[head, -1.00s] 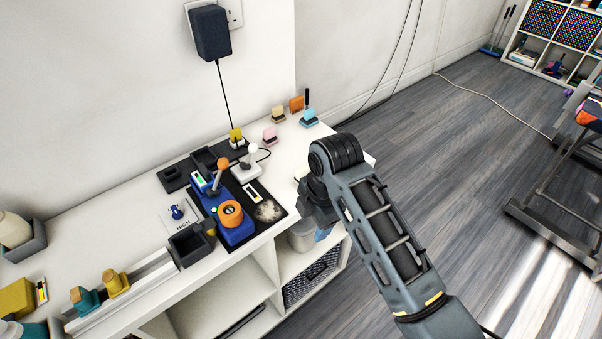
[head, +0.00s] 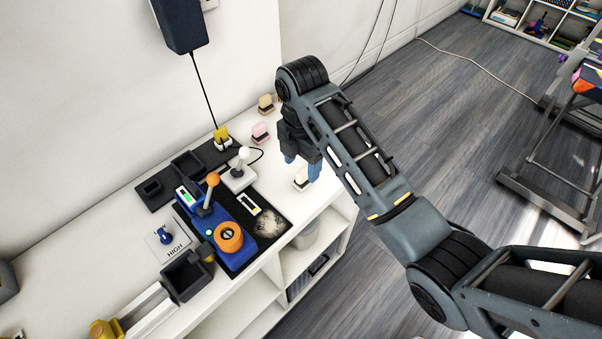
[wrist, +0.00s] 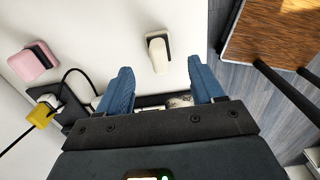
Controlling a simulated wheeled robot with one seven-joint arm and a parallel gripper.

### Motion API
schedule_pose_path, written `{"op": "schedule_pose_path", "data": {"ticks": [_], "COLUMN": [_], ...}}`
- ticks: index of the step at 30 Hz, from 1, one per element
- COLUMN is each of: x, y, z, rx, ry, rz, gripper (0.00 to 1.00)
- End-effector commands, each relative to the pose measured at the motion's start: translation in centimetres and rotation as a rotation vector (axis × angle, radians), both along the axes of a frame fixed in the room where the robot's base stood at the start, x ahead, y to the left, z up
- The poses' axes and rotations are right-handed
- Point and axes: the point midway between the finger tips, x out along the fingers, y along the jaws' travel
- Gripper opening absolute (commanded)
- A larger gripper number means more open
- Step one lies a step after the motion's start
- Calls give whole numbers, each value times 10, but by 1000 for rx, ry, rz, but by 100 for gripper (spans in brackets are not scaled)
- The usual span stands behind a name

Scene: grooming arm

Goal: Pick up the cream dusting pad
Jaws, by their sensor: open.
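The cream dusting pad (head: 300,182) sits on the white tabletop near its right end, just beneath my gripper in the head view. In the wrist view the cream pad (wrist: 155,52) has a dark strip along its right side and lies just beyond the fingertips, between their lines. My gripper (head: 301,167) points down with its blue fingers apart. In the wrist view my gripper (wrist: 160,70) is open and empty, and the pad is apart from both fingers. My gripper hides a little of the pad in the head view.
A pink pad (head: 260,132) and a tan pad (head: 266,103) stand behind on the tabletop (head: 292,216). To the left are a white joystick (head: 240,170), a blue device with an orange knob (head: 229,237) and a black mat. The table's front edge is close to the cream pad.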

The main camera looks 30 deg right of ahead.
Motion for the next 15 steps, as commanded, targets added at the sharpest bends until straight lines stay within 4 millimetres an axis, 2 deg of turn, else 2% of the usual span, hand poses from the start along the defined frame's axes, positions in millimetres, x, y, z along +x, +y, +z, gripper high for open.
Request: {"op": "schedule_pose_path", "data": {"ticks": [9,15], "x": [0,0], "y": [-1,-1], "z": [-40,-55], "rx": [0,0], "ry": [3,-1], "rz": [-1,-1], "gripper": [67,67]}}
